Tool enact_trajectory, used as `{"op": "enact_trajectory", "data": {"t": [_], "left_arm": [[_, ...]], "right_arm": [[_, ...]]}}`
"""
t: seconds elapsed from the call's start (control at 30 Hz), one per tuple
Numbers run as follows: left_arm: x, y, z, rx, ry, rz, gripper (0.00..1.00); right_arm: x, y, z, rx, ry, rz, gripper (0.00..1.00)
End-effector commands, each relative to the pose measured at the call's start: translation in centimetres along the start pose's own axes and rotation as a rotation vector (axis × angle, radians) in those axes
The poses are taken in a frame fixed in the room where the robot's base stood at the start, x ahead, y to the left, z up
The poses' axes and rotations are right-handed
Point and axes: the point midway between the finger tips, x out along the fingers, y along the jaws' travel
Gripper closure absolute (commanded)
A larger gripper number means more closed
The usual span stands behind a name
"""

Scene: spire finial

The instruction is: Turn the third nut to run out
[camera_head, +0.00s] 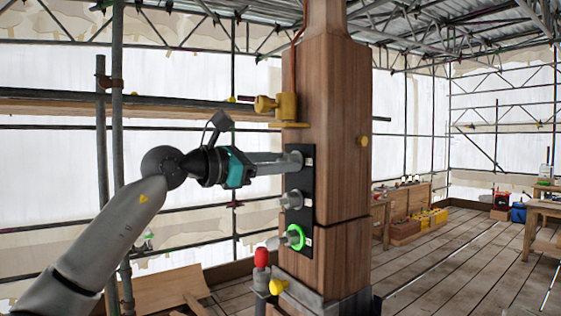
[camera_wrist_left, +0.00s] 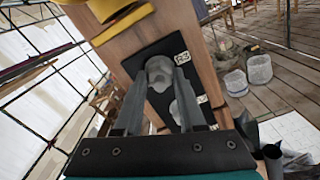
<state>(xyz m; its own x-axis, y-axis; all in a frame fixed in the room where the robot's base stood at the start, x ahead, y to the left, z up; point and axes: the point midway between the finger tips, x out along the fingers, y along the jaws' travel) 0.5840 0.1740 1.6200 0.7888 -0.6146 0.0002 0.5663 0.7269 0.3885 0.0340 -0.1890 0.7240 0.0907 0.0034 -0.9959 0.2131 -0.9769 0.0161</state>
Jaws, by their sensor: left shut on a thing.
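A black plate (camera_head: 308,180) is fixed to the face of a wooden post (camera_head: 335,120) and carries three grey nuts in a column. The top nut (camera_wrist_left: 158,70) sits beside a label that seems to read R3 in the left wrist view. My left gripper (camera_head: 291,160) reaches in from the left and is shut on this top nut, partly hiding it in the head view. The middle nut (camera_head: 291,200) is free, just below the fingers. The bottom nut (camera_head: 294,237) has a glowing green ring around it. My right gripper is not in view.
A yellow fitting (camera_head: 283,107) juts from the post just above my left gripper. A red-capped part (camera_head: 262,258) and a yellow part (camera_head: 278,287) stand near the post's foot. Scaffold tubes (camera_head: 118,150) rise at the left. The plank floor (camera_head: 450,250) at the right is largely clear.

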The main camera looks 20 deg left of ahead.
Motion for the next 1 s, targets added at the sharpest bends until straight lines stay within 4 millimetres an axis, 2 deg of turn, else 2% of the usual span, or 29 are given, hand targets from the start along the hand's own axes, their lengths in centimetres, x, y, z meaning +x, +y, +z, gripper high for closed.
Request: {"op": "enact_trajectory", "data": {"t": [1.0], "left_arm": [[0.0,-0.2,0.0,-0.966,0.005,-0.001,1.00]], "right_arm": [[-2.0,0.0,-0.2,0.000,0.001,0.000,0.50]]}}
